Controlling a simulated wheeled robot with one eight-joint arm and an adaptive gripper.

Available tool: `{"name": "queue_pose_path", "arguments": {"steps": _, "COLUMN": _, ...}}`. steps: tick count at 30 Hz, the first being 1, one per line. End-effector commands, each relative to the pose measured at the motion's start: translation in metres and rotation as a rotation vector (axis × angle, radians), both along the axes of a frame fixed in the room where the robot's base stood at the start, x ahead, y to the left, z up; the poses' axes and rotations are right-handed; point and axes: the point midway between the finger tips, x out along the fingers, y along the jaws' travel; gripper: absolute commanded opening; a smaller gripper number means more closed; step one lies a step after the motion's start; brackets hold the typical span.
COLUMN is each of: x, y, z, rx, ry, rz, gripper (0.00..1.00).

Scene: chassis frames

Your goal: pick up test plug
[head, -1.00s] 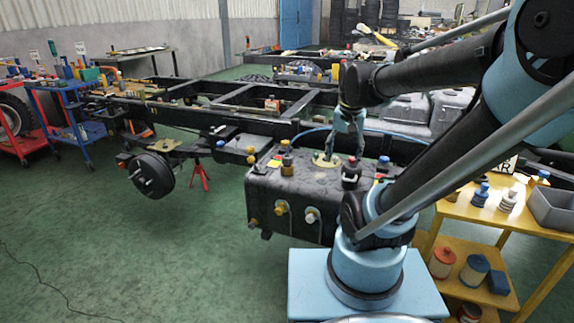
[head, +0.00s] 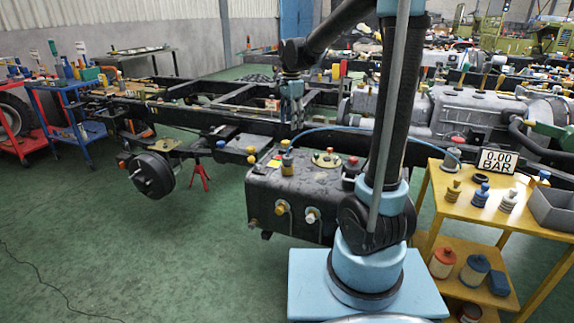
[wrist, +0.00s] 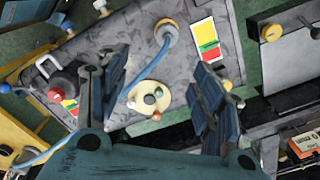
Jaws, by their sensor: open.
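A dark tank (head: 300,190) carries several caps and fittings on its top and front; I cannot tell for sure which one is the test plug. A dark fitting with an amber top (head: 287,160) stands on the tank top; in the wrist view its top (wrist: 167,32) has the blue hose at it. A round beige plate (head: 325,158) lies to its right; it also shows between my fingers in the wrist view (wrist: 148,102). My gripper (head: 294,115) hangs behind and above the tank, its fingers (wrist: 155,72) spread wide and empty.
A yellow shelf (head: 470,208) at right holds several plugs and a display (head: 497,160) reading 0.00 BAR. A red-topped fitting (head: 352,170) stands on the tank's right. Chassis rails (head: 225,117) lie behind; open green floor is at left.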

Motion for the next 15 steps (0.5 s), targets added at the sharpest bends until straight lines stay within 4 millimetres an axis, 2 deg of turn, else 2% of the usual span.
{"name": "queue_pose_path", "arguments": {"steps": 7, "x": 0.009, "y": 0.010, "z": -0.013, "rx": -0.002, "ry": 0.006, "rz": -0.034, "gripper": 0.61}}
{"name": "queue_pose_path", "arguments": {"steps": 15, "x": 0.009, "y": 0.010, "z": -0.055, "rx": -0.002, "ry": 0.005, "rz": -0.033, "gripper": 0.61}}
